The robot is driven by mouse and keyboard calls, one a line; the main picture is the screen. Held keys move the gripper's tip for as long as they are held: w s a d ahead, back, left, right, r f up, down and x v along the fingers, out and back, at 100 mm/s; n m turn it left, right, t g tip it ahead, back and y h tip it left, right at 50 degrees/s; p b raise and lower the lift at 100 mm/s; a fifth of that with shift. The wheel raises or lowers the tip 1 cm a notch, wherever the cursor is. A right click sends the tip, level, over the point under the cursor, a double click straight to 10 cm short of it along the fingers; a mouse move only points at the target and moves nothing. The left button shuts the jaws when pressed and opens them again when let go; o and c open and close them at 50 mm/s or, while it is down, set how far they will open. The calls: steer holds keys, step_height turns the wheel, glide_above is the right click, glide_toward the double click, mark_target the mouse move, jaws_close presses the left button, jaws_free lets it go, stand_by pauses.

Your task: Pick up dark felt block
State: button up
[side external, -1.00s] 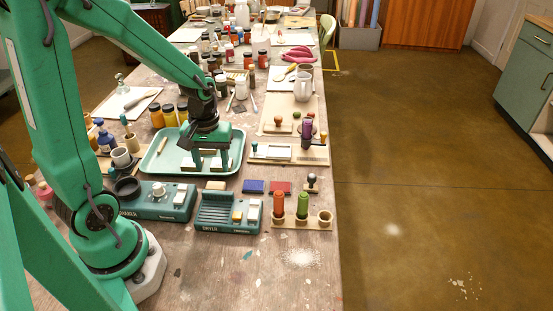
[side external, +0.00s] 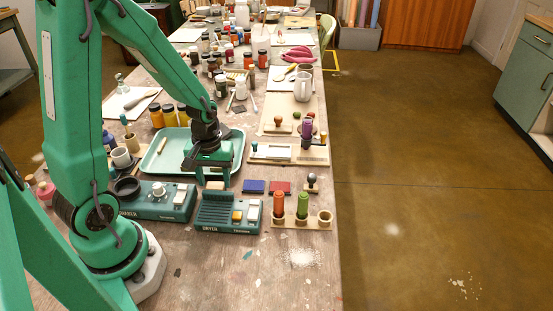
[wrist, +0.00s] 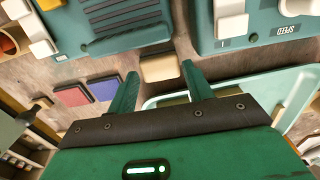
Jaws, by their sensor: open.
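My gripper (side external: 208,180) is open and empty over the near edge of the green tray. In the wrist view its two fingers (wrist: 160,73) point toward a small tan-topped block (wrist: 160,67), which lies on the table just beyond and between the fingertips. The same block (side external: 215,185) shows in the side view, close to the fingers and behind the dryer.
The green tray (side external: 237,150) lies behind the gripper. The dryer (side external: 228,216) and shaker (side external: 150,207) stand in front. Blue (side external: 254,187) and red (side external: 280,188) pads lie to the right, near the stamp rack (side external: 302,222).

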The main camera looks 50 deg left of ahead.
steer(key=shift+f, duration=0.8)
steer(key=c, duration=0.6)
steer(key=shift+r, duration=0.25)
steer(key=shift+r, duration=0.8)
steer(key=shift+d+r, duration=0.25)
steer(key=shift+r, duration=0.95)
steer(key=s+d+r, duration=0.1)
steer(key=d+r, duration=0.1)
steer(key=d, duration=0.1)
steer(key=s+d+r, duration=0.1)
steer(key=d+r, duration=0.1)
steer(key=d, duration=0.2)
steer(key=s+d+r, duration=0.1)
steer(key=d+r, duration=0.1)
steer(key=d, duration=0.1)
steer(key=shift+s+d+r, duration=0.1)
steer(key=shift+d+r, duration=0.2)
steer(key=shift+d, duration=0.1)
